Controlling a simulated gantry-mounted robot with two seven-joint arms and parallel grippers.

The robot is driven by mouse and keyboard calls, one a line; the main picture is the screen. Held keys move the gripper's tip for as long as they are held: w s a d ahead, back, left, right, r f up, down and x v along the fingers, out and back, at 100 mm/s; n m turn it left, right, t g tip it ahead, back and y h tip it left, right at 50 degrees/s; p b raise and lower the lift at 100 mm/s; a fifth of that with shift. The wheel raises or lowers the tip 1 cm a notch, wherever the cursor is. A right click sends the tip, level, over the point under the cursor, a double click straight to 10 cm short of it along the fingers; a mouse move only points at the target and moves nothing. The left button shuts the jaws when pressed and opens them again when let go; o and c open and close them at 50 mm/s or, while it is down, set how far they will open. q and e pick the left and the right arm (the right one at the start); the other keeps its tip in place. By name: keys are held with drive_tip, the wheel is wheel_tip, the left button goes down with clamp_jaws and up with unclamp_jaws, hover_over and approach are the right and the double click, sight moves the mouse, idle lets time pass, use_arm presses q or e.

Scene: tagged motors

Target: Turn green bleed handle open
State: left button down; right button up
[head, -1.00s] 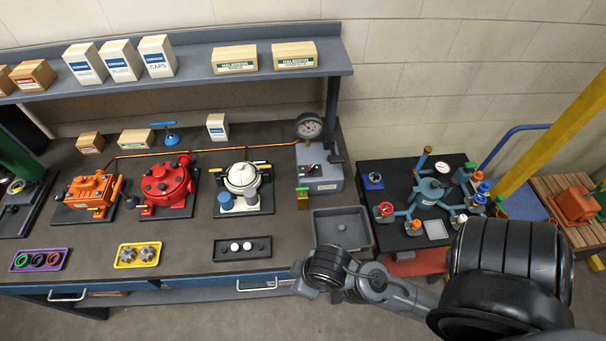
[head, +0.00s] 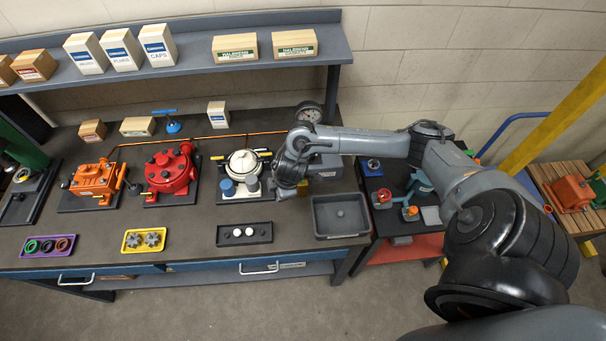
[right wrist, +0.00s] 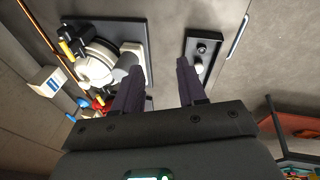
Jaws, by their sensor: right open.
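My right gripper (head: 286,190) hangs over the bench between the white-topped unit (head: 242,165) and the grey sink tray (head: 341,236), pointing down. In the right wrist view the gripper (right wrist: 157,82) is open, with two dark fingers apart and nothing between them. The yellow block (head: 303,188), part of the gauge station, shows just right of the gripper. The green bleed handle is not clearly seen now; my gripper and forearm cover much of that station. Its round gauge (head: 309,112) shows above the forearm. My left gripper is not in view.
A red unit (head: 170,174) and an orange unit (head: 95,180) stand to the left. A black tray with white pieces (head: 244,243) lies in front, also in the right wrist view (right wrist: 203,52). A shelf with boxes runs behind. The bench front has free room between trays.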

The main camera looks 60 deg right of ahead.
drive_tip(key=s+d+r+m+g+h, duration=0.1)
drive_tip(key=s+d+r+m+g, duration=0.15)
drive_tip(key=d, duration=0.75)
drive_tip(key=f+b, duration=0.1)
drive_tip(key=f, duration=0.1)
drive_tip(key=d+f+b, duration=0.1)
drive_tip(key=f, duration=0.2)
drive_tip(key=w+d+f+b, duration=0.1)
drive_tip(key=f, duration=0.2)
drive_tip(key=shift+d+b, duration=0.15)
drive_tip(key=shift+b, duration=0.2)
drive_tip(key=shift+w+d+f, duration=0.1)
drive_tip(key=shift+w+f, duration=0.05)
drive_tip(key=shift+f, duration=0.5)
clamp_jaws()
